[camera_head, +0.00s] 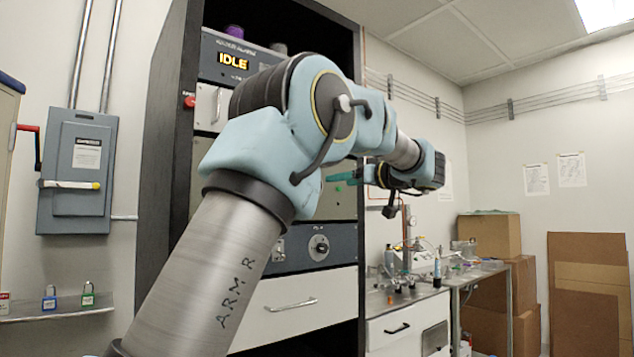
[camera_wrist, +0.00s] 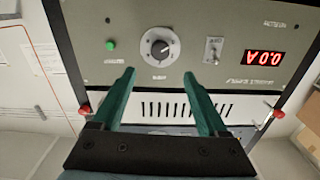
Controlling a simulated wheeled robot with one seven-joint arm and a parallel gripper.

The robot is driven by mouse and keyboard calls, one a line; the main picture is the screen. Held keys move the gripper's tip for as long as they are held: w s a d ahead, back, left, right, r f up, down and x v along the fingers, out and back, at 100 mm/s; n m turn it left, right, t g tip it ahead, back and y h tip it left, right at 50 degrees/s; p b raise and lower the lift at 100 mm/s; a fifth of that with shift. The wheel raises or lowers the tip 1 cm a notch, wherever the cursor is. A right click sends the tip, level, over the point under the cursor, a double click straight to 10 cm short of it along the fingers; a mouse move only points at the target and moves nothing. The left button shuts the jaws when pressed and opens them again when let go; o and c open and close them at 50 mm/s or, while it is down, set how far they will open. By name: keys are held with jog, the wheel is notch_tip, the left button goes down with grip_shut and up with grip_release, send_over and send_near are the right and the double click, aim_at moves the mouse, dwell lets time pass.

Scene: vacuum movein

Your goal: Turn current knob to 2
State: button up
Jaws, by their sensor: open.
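The knob lies just beyond and between the fingertips, with nothing held. In the head view my gripper (camera_head: 338,178) is in front of the rack, and my arm hides much of the panels.
A lower rack panel has another knob (camera_head: 319,247). A bench (camera_head: 410,303) with glassware stands to the right.

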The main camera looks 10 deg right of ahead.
jog(key=p+x, duration=0.3)
jog(key=x, duration=0.6)
jog(key=shift+p, duration=0.35)
jog(key=shift+f, duration=0.15)
grip_shut()
